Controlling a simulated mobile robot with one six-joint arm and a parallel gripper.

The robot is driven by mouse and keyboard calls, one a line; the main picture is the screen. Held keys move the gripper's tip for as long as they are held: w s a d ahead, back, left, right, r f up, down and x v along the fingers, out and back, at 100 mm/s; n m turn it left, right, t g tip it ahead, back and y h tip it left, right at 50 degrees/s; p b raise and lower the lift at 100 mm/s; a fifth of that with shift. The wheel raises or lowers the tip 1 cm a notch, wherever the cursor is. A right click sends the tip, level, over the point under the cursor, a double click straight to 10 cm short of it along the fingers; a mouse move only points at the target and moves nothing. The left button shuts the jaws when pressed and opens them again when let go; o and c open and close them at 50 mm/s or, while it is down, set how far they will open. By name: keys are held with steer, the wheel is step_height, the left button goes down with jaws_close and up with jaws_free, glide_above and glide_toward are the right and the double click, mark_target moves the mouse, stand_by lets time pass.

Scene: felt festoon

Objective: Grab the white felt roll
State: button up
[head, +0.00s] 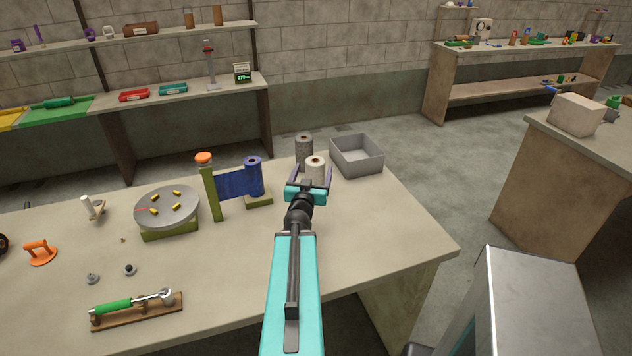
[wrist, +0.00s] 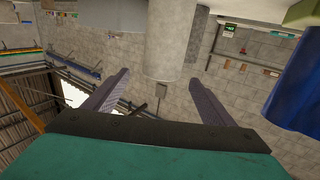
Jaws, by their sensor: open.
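The white felt roll (head: 315,166) stands upright on the workbench (head: 230,270), with a dark hole in its top. My gripper (head: 311,173) is at its near side, with the two purple fingers open and one to each side of the roll. In the wrist view a pale cylinder, seemingly the white roll (wrist: 168,40), lies ahead between my open fingers (wrist: 160,76). No finger visibly presses on it. The roll's lower part is hidden by my gripper in the head view.
A grey roll (head: 304,148) stands close behind the white one. A blue roll (head: 253,176) on an olive stand is to the left; its blue felt (wrist: 298,92) shows in the wrist view. An open grey bin (head: 357,156) is behind right. The bench's right corner is clear.

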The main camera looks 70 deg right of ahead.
mark_target(314, 166)
steer(key=shift+w+d+f+b, duration=0.15)
steer(key=shift+d+b, duration=0.45)
steer(key=shift+b, duration=1.05)
steer(key=b, duration=0.3)
steer(key=shift+w+d, duration=0.15)
steer(key=shift+d, duration=0.25)
steer(key=shift+w+d+r, duration=0.1)
steer(key=shift+d+r, duration=0.15)
steer(key=shift+d, duration=0.1)
steer(key=shift+w+d, duration=0.2)
steer(key=shift+d, duration=0.9)
steer(key=shift+d, duration=0.1)
steer(key=shift+w+d, duration=0.25)
steer(key=shift+d, duration=1)
steer(key=shift+w+d, duration=0.25)
steer(key=shift+d, duration=0.95)
steer(key=shift+c, duration=0.2)
steer(key=c, duration=1.9)
steer(key=shift+o, duration=0.2)
steer(key=shift+r, duration=0.1)
